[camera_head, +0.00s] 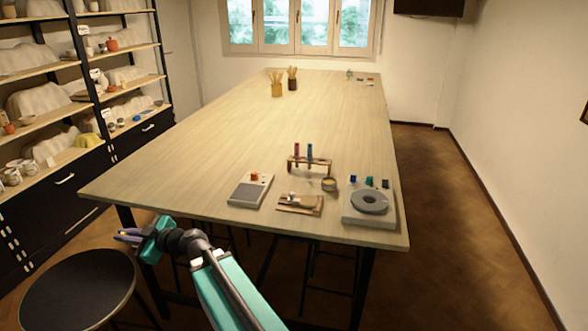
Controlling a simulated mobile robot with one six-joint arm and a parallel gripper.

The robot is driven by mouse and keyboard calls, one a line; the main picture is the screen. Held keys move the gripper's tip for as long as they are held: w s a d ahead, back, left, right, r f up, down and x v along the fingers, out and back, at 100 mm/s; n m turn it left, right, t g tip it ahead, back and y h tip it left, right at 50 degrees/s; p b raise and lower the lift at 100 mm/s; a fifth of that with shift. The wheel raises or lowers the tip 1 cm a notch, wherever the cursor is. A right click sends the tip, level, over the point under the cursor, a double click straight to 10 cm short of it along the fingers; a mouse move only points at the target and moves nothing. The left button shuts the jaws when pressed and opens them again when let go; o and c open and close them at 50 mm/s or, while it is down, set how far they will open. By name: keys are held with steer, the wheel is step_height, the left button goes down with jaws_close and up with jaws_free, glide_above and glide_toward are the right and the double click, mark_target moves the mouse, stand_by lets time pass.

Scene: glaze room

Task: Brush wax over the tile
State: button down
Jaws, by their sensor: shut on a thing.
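My gripper (128,236) is at the lower left, off the table's near left corner and above the floor. It is shut on a small, slim purple thing (131,232); too little shows to tell whether it is a brush. A small wooden rack (318,165) on the table holds a red-handled (297,150) and a blue-handled (309,152) upright tool, perhaps brushes. A tan board (313,209) with small pale pieces lies in front of it. A grey square slab (248,194) sits on a pale base to its left. I cannot tell which piece is the tile.
A small round pot (329,184) stands by the rack. A grey disc (369,202) on a pale base with coloured blocks is at the table's right. A stool (75,290) stands lower left, shelves (75,100) behind. The table's middle (230,130) is clear; tool cups (277,89) stand far back.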

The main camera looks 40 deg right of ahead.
steer(key=shift+s+d+r+n+g+y, duration=0.2)
steer(key=shift+d+n+g+y, duration=0.15)
steer(key=shift+y, duration=0.15)
steer(key=s+d+r+p, duration=0.3)
steer(key=s+d, duration=0.4)
steer(key=d, duration=0.8)
steer(key=s+d+r+p, duration=0.4)
steer(key=s+d, duration=0.4)
steer(key=d, duration=0.7)
steer(key=s+d+r+p, duration=0.3)
steer(key=s+d+r, duration=0.2)
steer(key=d, duration=0.9)
steer(key=s, duration=0.3)
steer(key=shift+s+d+r+h+p, duration=0.2)
steer(key=shift+d+r+h+p, duration=0.05)
steer(key=shift+d+h+p, duration=0.15)
steer(key=shift+f, duration=0.1)
steer(key=shift+f+p, duration=0.7)
steer(key=shift+f, duration=0.95)
steer(key=shift+f+b, duration=0.55)
steer(key=shift+b, duration=0.6)
steer(key=shift+f+b, duration=0.2)
steer(key=shift+b, duration=0.7)
